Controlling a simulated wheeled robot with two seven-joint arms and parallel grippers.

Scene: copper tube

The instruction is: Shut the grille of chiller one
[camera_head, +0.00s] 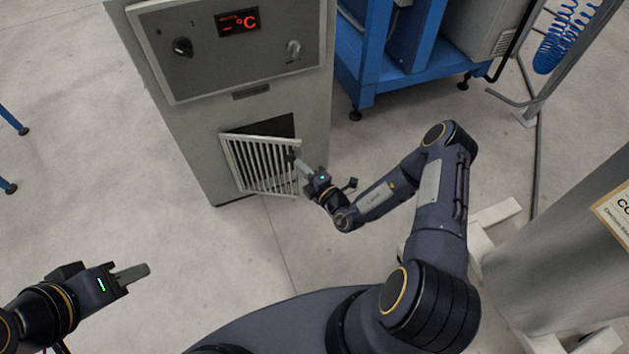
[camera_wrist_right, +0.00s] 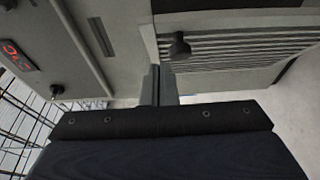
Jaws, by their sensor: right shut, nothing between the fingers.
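The chiller (camera_head: 190,115) is a grey cabinet with a red display and knobs on its top panel. Its slatted grille (camera_head: 262,165) stands partly open, swung out on its left side, with a dark opening above and behind it. My right gripper (camera_head: 299,163) is shut and empty, its fingertips close to the grille's free right edge. In the right wrist view the fingers (camera_wrist_right: 158,85) are together beside the grille (camera_wrist_right: 235,50) and its dark knob (camera_wrist_right: 179,46); I cannot tell whether they touch. My left gripper (camera_head: 132,273) is low at the left, far from the chiller, its fingers seemingly together.
A blue frame (camera_head: 390,65) with equipment stands right of the chiller. A large grey cylinder (camera_head: 565,255) on a pale base is at the right. A coiled blue hose (camera_head: 566,38) hangs at upper right. The floor before the chiller is clear.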

